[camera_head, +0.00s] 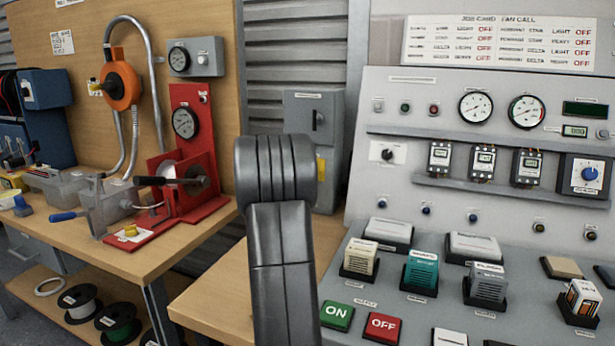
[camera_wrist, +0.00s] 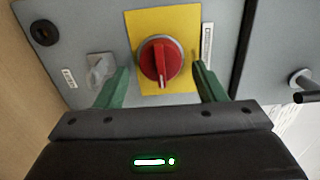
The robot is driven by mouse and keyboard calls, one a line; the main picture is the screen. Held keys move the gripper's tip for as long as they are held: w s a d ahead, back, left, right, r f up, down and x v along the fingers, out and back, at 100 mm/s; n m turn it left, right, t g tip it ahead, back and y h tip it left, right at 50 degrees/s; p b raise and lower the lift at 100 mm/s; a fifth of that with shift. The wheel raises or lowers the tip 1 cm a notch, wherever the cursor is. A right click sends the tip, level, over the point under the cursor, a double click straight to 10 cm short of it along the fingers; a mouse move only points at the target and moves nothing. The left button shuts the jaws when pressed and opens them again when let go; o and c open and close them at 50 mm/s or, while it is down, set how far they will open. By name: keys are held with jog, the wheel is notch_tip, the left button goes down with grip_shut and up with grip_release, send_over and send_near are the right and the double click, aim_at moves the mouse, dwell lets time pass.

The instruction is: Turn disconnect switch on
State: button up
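A red rotary knob (camera_wrist: 160,62) sits on a yellow plate (camera_wrist: 146,21) on a grey panel in the wrist view. Its raised grip bar runs nearly up and down in that picture. My gripper (camera_wrist: 160,70) is open, with one green finger on each side of the knob and a gap between each finger and it. In the head view, the grey disconnect box (camera_head: 302,112) stands behind my arm, with a dark handle on its front. Part of a yellow plate (camera_head: 321,168) shows there; my arm hides the red knob and my fingers.
A grey latch (camera_wrist: 101,68) is close to the left finger in the wrist view. A black-handled lever (camera_wrist: 306,96) sticks out at the right. In the head view, a console (camera_head: 460,215) with buttons and modules fills the right, and a wooden workbench (camera_head: 200,235) the left.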

jog(key=v, duration=1.3)
jog(key=shift+s, duration=0.35)
jog(key=shift+a, duration=0.1)
jog(key=x, duration=1.4)
jog(key=shift+a, duration=0.1)
jog(key=shift+s, duration=0.15)
